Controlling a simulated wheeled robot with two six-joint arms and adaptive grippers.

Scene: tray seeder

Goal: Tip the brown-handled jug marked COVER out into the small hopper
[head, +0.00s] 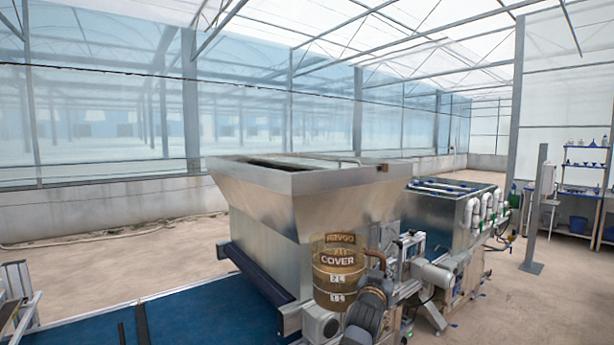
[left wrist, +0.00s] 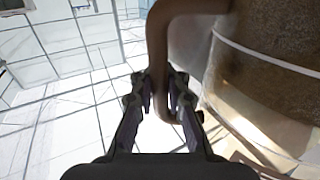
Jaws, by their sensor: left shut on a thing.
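The jug (head: 338,283) marked COVER is tan and see-through, with a brown handle (head: 377,258). It looks upright in the head view, in front of the near metal hopper (head: 340,183), below its rim. My left gripper (head: 378,283) is shut on the handle. In the left wrist view the gripper (left wrist: 168,105) has a finger on each side of the brown handle (left wrist: 158,45), and the jug's wall (left wrist: 270,65) fills the right. The near hopper has a flared top; its inside is mostly hidden. My right gripper is not in view.
A lower metal box (head: 440,212) with white pipes stands behind on the right. A blue belt (head: 190,315) runs at the lower left. Machine parts (head: 435,272) sit close to the jug's right. A blue shelf (head: 585,165) stands far right.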

